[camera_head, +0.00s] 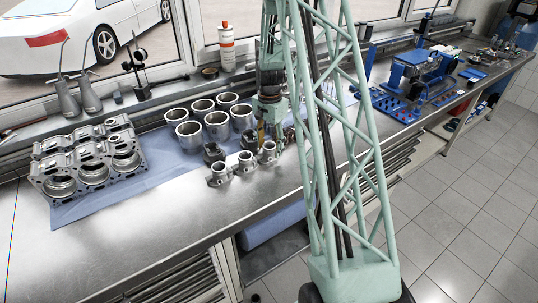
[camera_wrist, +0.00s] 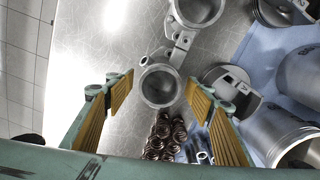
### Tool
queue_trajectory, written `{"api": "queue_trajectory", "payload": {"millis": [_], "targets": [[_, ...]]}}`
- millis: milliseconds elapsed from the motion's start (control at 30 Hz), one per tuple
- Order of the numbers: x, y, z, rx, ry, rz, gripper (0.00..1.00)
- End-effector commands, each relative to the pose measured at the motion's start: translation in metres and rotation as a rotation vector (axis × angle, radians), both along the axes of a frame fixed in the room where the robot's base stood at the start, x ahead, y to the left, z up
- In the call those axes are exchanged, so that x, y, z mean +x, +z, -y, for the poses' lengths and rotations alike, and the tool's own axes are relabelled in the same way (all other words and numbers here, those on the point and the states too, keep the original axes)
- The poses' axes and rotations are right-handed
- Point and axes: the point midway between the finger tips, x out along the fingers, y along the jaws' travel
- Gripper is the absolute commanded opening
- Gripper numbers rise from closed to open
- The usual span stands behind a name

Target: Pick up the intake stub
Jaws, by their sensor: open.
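Small grey metal intake stubs with round openings stand in a row near the bench's front edge: the left one (camera_head: 220,175), the middle one (camera_head: 245,163) and the right one (camera_head: 268,153). My gripper (camera_head: 271,128) is over the right end of this row, pointing down. In the wrist view, one intake stub (camera_wrist: 160,86) with a flange lies between the yellow-padded fingers of my gripper (camera_wrist: 163,92). The fingers are open, with a gap on both sides of it. Another stub (camera_wrist: 197,10) shows at the top edge. How far the fingertips are above the stub is unclear.
Dark pistons (camera_head: 213,153) and metal cylinder liners (camera_head: 189,135) stand close behind the stubs. Coil springs (camera_wrist: 165,135) lie near the gripper. An engine block (camera_head: 92,170) sits on blue cloth at left. The metal bench front (camera_head: 130,240) is clear.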

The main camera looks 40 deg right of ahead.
Motion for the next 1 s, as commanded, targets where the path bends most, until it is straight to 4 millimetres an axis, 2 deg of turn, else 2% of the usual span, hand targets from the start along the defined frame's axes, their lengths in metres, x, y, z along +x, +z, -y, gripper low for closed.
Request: {"api": "queue_trajectory", "payload": {"millis": [100, 433, 767, 1000], "targets": [[0.0000, 0.0001, 0.0000, 0.000, 0.000, 0.000, 0.49], [0.0000, 0.0001, 0.0000, 0.000, 0.000, 0.000, 0.19], [0.0003, 0.0012, 0.0002, 0.000, 0.000, 0.001, 0.18], [0.0005, 0.0093, 0.0003, -0.001, 0.000, 0.001, 0.18]]}}
